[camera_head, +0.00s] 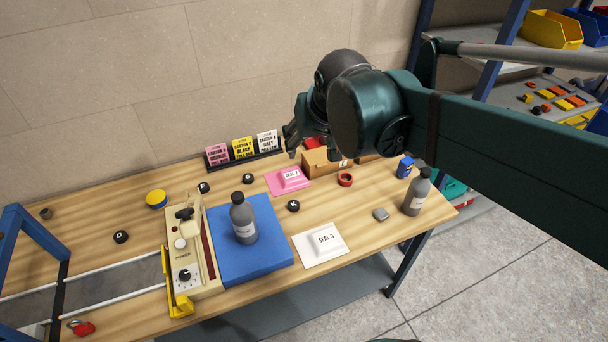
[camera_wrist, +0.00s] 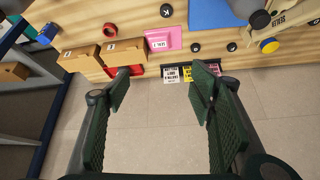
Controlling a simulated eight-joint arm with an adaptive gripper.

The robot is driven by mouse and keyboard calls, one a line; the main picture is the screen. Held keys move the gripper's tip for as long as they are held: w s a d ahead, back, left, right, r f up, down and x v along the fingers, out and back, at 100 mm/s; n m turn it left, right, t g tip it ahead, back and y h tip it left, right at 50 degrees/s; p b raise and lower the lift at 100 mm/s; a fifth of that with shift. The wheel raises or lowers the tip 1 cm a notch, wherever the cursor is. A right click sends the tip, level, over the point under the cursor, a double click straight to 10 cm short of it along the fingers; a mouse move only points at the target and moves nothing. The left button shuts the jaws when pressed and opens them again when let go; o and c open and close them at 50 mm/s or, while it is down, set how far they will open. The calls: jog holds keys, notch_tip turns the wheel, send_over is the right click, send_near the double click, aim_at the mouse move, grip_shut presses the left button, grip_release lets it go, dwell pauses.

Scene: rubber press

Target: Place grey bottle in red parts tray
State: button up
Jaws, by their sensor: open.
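A grey bottle (camera_head: 243,220) with a dark cap stands upright on the blue mat (camera_head: 270,262). A second grey bottle (camera_head: 416,195) stands upright near the table's right end. A red tray (camera_head: 313,142) at the back edge is mostly hidden behind a cardboard box and my arm; a red strip of it shows in the wrist view (camera_wrist: 138,71). My gripper (camera_head: 292,142) is open and empty above the back of the table, left of the red tray and away from both bottles.
Cardboard boxes (camera_head: 325,163) stand before the red tray. A sign rack (camera_head: 245,149) is left of them. A beige press (camera_head: 187,245) adjoins the mat.

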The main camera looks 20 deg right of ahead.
jog(key=s+a+f+n, duration=0.1)
jog(key=s+a+f, duration=0.1)
jog(key=s, duration=0.3)
jog(key=s+a+f+n, duration=0.1)
jog(key=s+a+f, duration=0.1)
jog(key=s, duration=0.4)
jog(key=shift+f+t+y, duration=0.4)
jog(key=shift+f, duration=0.1)
jog(key=shift+s+f, duration=0.1)
notch_tip(320, 180, down, 25)
jog(key=b, duration=2.5)
jog(key=shift+f+b, duration=0.2)
jog(key=shift+b, duration=0.1)
dwell(2.5)
